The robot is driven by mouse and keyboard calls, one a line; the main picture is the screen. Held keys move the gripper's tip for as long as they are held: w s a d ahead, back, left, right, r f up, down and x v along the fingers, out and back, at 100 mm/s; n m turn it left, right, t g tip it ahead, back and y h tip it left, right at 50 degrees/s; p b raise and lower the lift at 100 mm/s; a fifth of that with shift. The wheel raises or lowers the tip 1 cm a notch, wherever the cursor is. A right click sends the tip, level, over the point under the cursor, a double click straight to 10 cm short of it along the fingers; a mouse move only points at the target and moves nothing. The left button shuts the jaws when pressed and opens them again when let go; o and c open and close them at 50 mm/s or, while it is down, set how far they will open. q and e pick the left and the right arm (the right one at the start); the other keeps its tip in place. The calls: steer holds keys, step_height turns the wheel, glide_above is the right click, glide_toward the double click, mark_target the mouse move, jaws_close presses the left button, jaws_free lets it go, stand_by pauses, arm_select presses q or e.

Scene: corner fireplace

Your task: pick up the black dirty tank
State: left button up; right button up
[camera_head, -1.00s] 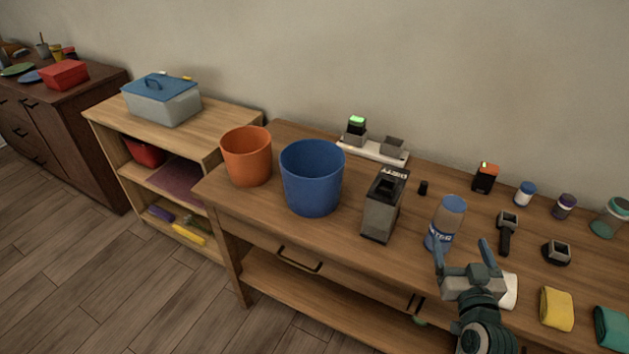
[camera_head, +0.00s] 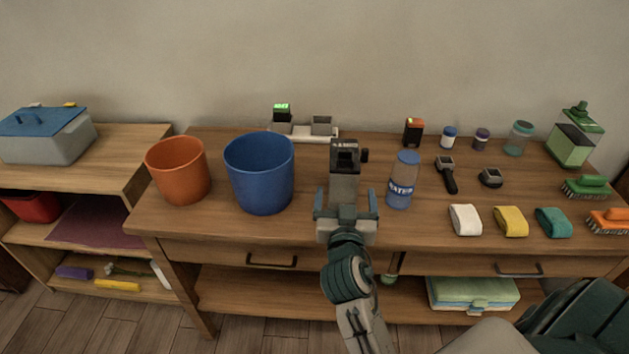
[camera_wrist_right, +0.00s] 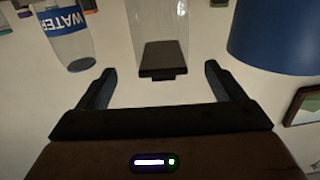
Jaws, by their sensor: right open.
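The tank (camera_head: 344,187) stands upright on the table, with a translucent grey body and a black top part. In the right wrist view, the tank (camera_wrist_right: 163,25) shows its clear body and a dark end between the fingers. My right gripper (camera_head: 345,205) is open and empty, in front of the tank, with its fingers pointing toward it. In the wrist view the fingertips (camera_wrist_right: 160,72) lie to either side of the tank's dark end; whether they touch it I cannot tell. The gripper hides the tank's lower part in the head view. My left gripper is not in view.
A blue bucket (camera_head: 260,175) stands close left of the tank, with an orange bucket (camera_head: 178,172) beyond. A water bottle (camera_head: 402,180) stands close on the right. A white charger strip (camera_head: 303,131) lies behind. Rolled cloths (camera_head: 510,222) lie along the right front.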

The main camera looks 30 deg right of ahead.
mark_target(347, 181)
steer(key=p+x, duration=0.1)
steer(key=x, duration=0.3)
steer(key=shift+w+d, duration=0.25)
steer(key=shift+d, duration=0.15)
steer(key=shift+a+r+p+x, duration=0.15)
steer(key=shift+p+x, duration=0.2)
steer(key=shift+x, duration=0.8)
steer(key=shift+a+r+p+x, duration=0.15)
steer(key=shift+p+x, duration=0.2)
steer(key=shift+x, duration=1.6)
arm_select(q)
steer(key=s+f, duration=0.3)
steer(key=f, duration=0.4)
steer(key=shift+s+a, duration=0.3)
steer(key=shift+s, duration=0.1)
arm_select(e)
steer(key=shift+a+f, duration=0.1)
steer(key=c, duration=1.2)
